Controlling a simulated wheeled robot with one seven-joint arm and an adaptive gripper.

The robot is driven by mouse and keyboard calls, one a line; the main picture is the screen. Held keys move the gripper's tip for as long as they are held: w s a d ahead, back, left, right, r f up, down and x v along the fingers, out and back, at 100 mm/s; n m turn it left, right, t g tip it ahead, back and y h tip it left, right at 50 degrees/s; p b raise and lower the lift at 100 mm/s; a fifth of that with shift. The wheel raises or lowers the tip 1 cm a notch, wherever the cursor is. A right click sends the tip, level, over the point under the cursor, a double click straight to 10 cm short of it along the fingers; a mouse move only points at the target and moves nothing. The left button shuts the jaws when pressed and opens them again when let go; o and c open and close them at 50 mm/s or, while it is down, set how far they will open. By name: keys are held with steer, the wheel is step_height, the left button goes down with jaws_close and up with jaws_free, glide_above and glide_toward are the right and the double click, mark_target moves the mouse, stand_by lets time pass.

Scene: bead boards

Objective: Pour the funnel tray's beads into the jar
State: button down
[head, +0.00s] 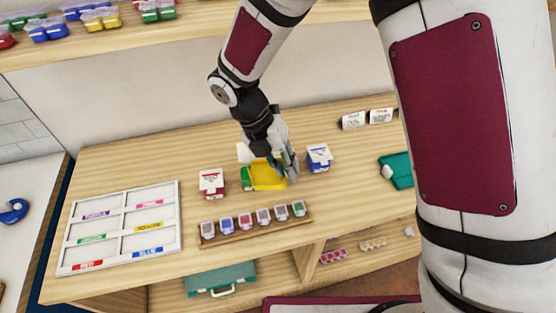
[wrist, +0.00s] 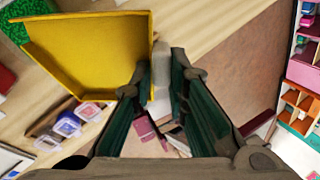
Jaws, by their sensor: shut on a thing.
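The yellow funnel tray (head: 268,177) is at the middle of the table, and in the wrist view it fills the upper left (wrist: 85,55). Its inner face looks plain yellow; I make out no beads in it. My gripper (head: 284,168) is at the tray's right side, and its fingers (wrist: 161,65) are close together by the tray's edge, shut on it; the exact contact is hard to see. Several small clear jars with coloured marks, one of them blue-marked (head: 245,221), stand in a row in front of the tray. I cannot tell which one is the task's jar.
A wooden rack (head: 256,231) holds the jars. A white sorting board (head: 120,226) with coloured labels lies left. A red-and-white box (head: 211,182) and a blue-and-white box (head: 319,157) flank the tray.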

steer(key=shift+s+d+f+y+p, duration=0.3)
steer(key=shift+d+f+y+p, duration=0.45)
steer(key=shift+d+y, duration=0.2)
steer(key=shift+w+d+r+t+y+p, duration=0.1)
steer(key=shift+d+r+t+y+p, duration=0.1)
steer(key=shift+d+r+y+p, duration=0.25)
steer(key=shift+d+r+t+y+p, duration=0.25)
steer(key=shift+r+y+p, duration=0.25)
steer(key=shift+r, duration=0.25)
